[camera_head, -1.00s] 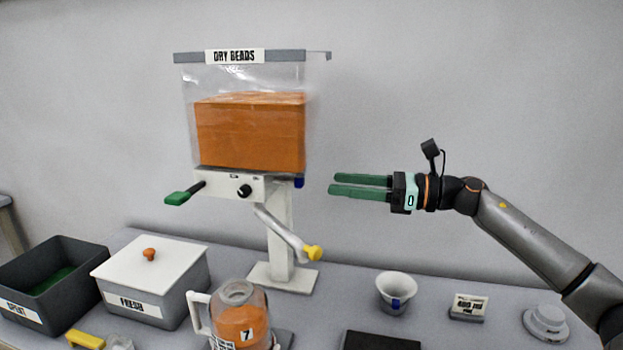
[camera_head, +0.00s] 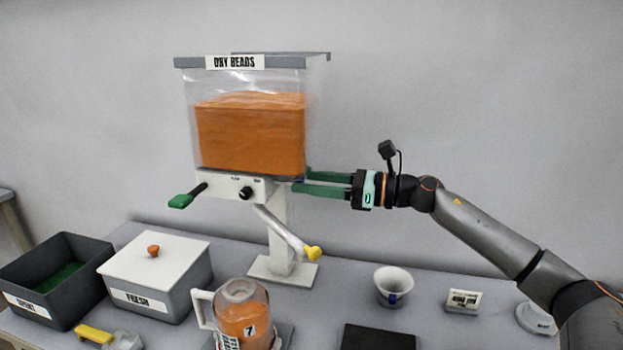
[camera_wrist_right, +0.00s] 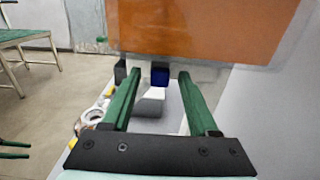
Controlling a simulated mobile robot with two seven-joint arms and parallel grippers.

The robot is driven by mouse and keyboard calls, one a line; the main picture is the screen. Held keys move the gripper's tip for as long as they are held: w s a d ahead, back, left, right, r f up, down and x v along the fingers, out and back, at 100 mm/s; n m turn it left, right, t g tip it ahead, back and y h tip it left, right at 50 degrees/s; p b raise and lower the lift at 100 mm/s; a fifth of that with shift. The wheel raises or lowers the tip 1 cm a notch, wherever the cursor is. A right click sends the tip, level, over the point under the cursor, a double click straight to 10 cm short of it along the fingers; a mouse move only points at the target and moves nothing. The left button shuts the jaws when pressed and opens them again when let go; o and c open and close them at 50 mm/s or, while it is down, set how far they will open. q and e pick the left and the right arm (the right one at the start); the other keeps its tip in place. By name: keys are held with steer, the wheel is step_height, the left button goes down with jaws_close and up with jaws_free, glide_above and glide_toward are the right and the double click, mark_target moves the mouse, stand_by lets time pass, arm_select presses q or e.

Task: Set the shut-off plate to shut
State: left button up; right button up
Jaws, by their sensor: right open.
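The dispenser's clear hopper (camera_head: 250,130), labelled DRY BEADS and holding orange beads, stands on a white post. Under it is a white valve body (camera_head: 225,186) with a green-gripped lever (camera_head: 181,201) at its left and a black knob. A blue tab (camera_wrist_right: 160,75) shows below the hopper in the right wrist view, between and just beyond my fingertips; I take it for the shut-off plate's end. My right gripper (camera_head: 300,181) is open, its green fingers at the valve body's right side. They hide the tab in the head view. Contact cannot be told.
A chute with a yellow end (camera_head: 312,253) slopes below the valve. A jug (camera_head: 242,312) marked 7 stands in front. Left are a FRESH box (camera_head: 155,280) and a dark open bin (camera_head: 82,300). A white cup (camera_head: 393,286) and a black pad (camera_head: 378,338) are at right.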

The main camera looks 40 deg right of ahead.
steer(key=shift+c, duration=0.2)
jaws_close()
stand_by(0.3)
